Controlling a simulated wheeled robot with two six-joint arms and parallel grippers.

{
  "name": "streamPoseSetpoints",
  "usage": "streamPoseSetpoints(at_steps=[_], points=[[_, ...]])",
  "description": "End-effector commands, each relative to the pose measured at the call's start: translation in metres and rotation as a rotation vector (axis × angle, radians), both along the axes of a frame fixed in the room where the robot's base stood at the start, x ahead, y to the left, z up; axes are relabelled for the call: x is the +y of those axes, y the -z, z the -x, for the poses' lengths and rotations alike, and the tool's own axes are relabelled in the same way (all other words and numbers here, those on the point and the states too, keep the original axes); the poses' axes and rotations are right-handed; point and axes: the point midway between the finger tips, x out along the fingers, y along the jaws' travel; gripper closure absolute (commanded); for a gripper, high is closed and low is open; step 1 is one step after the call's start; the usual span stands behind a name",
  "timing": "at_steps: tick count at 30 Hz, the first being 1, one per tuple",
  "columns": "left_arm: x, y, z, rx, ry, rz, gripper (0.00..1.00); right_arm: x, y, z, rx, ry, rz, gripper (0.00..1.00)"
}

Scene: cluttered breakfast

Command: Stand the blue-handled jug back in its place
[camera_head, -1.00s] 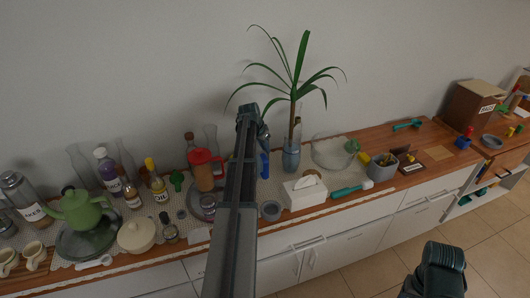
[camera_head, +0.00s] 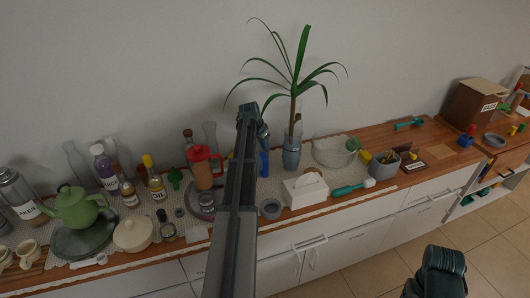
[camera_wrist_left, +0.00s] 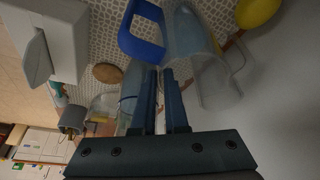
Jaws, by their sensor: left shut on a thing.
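The jug's blue handle (camera_head: 264,163) shows just right of my left arm in the head view, on the patterned mat; the arm hides most of the jug. In the left wrist view the blue handle (camera_wrist_left: 142,32) and the clear, bluish body of the blue-handled jug (camera_wrist_left: 186,45) are right at the fingertips. My left gripper (camera_wrist_left: 161,74) is shut on the jug there, near its wall; the exact contact is hard to see. I cannot tell whether the jug is tilted or touches the mat. My right gripper is out of view; only a dark part of my right arm shows, lower right.
A red-lidded pitcher (camera_head: 204,168) stands left of my arm. A glass bowl (camera_head: 335,151) is further right. Bottles and a green kettle (camera_head: 78,208) crowd the left.

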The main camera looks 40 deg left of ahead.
Motion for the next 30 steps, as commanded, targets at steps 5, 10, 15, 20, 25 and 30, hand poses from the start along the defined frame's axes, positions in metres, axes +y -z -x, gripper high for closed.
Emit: streamPoseSetpoints(at_steps=[5,10,15,20,25,30], points=[[0.0001,0.0041,-0.0002,-0.001,0.0,0.0,1.0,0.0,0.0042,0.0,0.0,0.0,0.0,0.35],[0.0001,0.0042,-0.0003,-0.001,0.0,0.0,1.0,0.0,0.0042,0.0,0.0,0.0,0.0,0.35],[-0.0001,0.0066,0.0,0.0,0.0,0.0,0.8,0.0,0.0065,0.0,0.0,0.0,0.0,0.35],[-0.0001,0.0064,-0.0001,0.0,0.0,0.0,0.59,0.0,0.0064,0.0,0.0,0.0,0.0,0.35],[-0.0001,0.0064,-0.0001,0.0,0.0,0.0,0.59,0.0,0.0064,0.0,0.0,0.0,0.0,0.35],[-0.0001,0.0044,0.0,0.0,0.0,0.0,0.59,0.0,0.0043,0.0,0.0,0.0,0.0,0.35]])
